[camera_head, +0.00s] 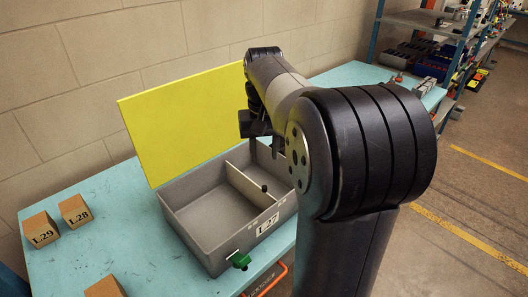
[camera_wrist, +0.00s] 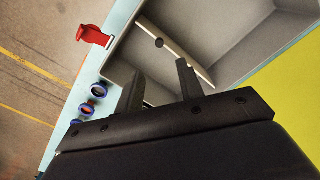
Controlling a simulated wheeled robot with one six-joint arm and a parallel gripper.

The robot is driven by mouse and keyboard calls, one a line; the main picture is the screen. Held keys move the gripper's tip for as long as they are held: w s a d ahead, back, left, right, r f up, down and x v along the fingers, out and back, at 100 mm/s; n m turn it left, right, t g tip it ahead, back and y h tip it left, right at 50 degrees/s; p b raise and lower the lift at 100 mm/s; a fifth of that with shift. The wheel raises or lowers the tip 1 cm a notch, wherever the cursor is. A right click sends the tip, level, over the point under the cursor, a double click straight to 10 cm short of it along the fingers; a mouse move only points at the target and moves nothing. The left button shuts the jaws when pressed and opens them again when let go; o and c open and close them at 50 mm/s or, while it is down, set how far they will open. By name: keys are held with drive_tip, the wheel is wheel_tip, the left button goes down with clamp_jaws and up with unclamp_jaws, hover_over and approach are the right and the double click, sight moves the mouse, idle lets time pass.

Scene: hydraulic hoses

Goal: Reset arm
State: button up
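My gripper (camera_head: 264,150) hangs over the right part of a grey box (camera_head: 207,252) on the table in the head view. In the wrist view the two dark fingers of my gripper (camera_wrist: 160,68) stand apart with nothing visible between them, so it is open. The box (camera_wrist: 232,27) lies beyond the fingers in that view. A divider (camera_head: 250,187) splits the box, and its front wall carries the label L27 (camera_head: 267,223). A small dark round piece (camera_head: 264,188) shows by the divider. My arm hides the box's right end.
A yellow panel (camera_head: 180,115) stands behind the box. Blocks L28 (camera_head: 74,211) and L29 (camera_head: 40,230) sit on the blue table (camera_head: 130,240). A green fitting (camera_head: 239,260) is at the box front. The wrist view shows a red fitting (camera_wrist: 93,36) and blue rings (camera_wrist: 97,90).

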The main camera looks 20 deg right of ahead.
sight(264, 187)
wheel_tip(264, 187, down, 11)
drive_tip(key=shift+s+a, duration=0.15)
drive_tip(key=shift+a, duration=0.35)
drive_tip(key=shift+s+a, duration=0.15)
drive_tip(key=shift+a, duration=0.35)
drive_tip(key=shift+s+a+r, duration=0.1)
drive_tip(key=shift+s+a, duration=0.05)
drive_tip(key=shift+a, duration=0.35)
drive_tip(key=shift+d, duration=0.1)
